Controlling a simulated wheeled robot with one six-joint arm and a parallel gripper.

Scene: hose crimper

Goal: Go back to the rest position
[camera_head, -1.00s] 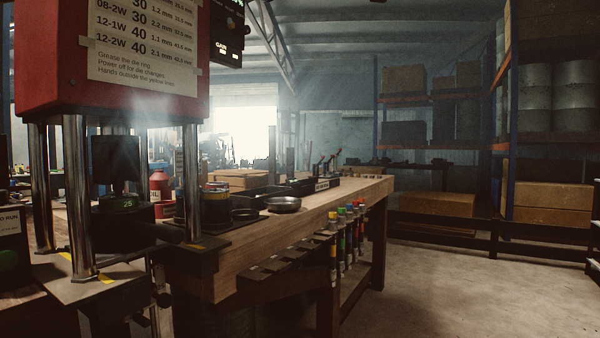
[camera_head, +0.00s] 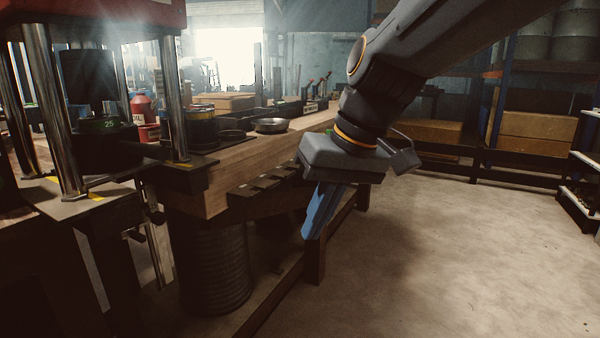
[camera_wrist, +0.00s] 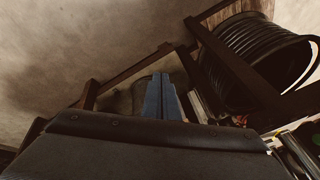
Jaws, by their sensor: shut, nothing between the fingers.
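My gripper (camera_head: 312,226) has blue fingers that point down, in front of the right end of the wooden workbench (camera_head: 225,170) in the head view. The fingers are closed together and hold nothing. In the wrist view my gripper (camera_wrist: 160,80) also shows as two blue fingers side by side, over the floor and the lower bench frame.
The red press with steel columns (camera_head: 174,100) stands at the left. A shallow metal bowl (camera_head: 272,126) and cans (camera_head: 203,128) sit on the bench. A ribbed drum (camera_head: 215,265) is below it. The concrete floor (camera_head: 450,260) at the right is clear. Shelves with boxes (camera_head: 535,136) stand behind.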

